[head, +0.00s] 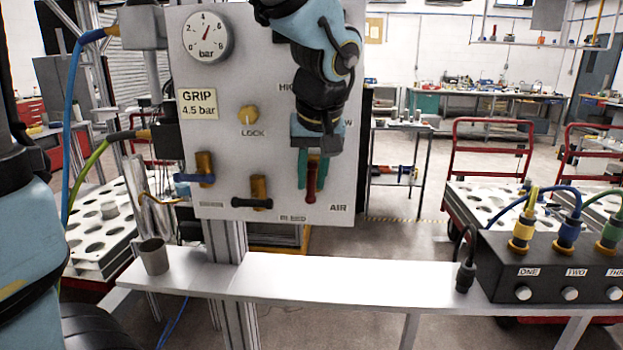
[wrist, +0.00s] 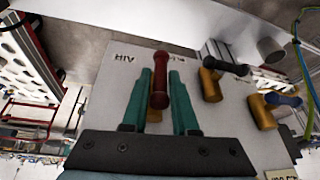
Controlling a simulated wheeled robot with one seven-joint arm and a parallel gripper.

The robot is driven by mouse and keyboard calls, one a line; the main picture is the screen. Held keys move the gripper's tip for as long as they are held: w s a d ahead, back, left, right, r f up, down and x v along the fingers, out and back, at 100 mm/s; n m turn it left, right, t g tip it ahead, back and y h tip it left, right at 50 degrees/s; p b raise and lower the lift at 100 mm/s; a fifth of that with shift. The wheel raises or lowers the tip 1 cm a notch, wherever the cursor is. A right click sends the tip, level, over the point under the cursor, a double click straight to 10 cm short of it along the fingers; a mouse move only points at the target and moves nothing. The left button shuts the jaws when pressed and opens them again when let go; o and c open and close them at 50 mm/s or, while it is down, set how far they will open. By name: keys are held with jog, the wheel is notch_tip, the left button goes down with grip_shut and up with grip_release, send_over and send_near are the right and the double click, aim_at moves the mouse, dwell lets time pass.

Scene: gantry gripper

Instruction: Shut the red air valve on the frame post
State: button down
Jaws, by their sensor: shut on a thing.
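The red air valve handle (head: 312,184) is near the lower right corner of the grey panel on the frame post, by the AIR label. It stands upright in the head view, its lower end pointing down. My gripper (head: 312,168) has its green fingers on either side of the handle and is shut on it. In the wrist view the red handle (wrist: 160,82) lies between the two fingers (wrist: 157,100), its end past their tips. The brass valve body is mostly hidden behind handle and fingers.
A black-handled valve (head: 252,203) and a blue-handled valve (head: 194,178) sit left on the panel (head: 225,120), handles level. A gauge (head: 208,36) and LOCK knob (head: 248,115) are above. Below, a shelf (head: 340,275) carries a metal cup (head: 153,257) and a socket box (head: 545,265).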

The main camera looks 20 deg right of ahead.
jog(key=y+b, duration=0.1)
jog(key=t+y+b, duration=0.1)
jog(key=y+b, duration=0.1)
jog(key=b, duration=0.1)
jog(key=shift+s+d+f+m+t, duration=0.1)
jog(key=shift+d+f+m+t, duration=0.2)
jog(key=shift+f+m, duration=0.1)
jog(key=shift+s+d+f+m+t+y+b, duration=0.1)
jog(key=shift+m+t+y+b, duration=0.5)
jog(key=shift+t+y+b, duration=0.9)
jog(key=shift+d+f+m+t+y+b, duration=0.15)
jog(key=shift+m+t+y+b, duration=0.7)
jog(key=shift+y, duration=1.1)
jog(key=shift+s+f+m+t+y+b, duration=0.1)
jog(key=shift+m+t+y+b, duration=0.25)
jog(key=shift+t+y+b, duration=1.25)
jog(key=shift+y, duration=0.25)
jog(key=c, duration=0.8)
grip_release()
jog(key=r+v, duration=0.1)
jog(key=v, duration=0.9)
jog(key=shift+s+d+f, duration=0.2)
jog(key=shift+d+f, duration=0.1)
jog(key=shift+f, duration=0.15)
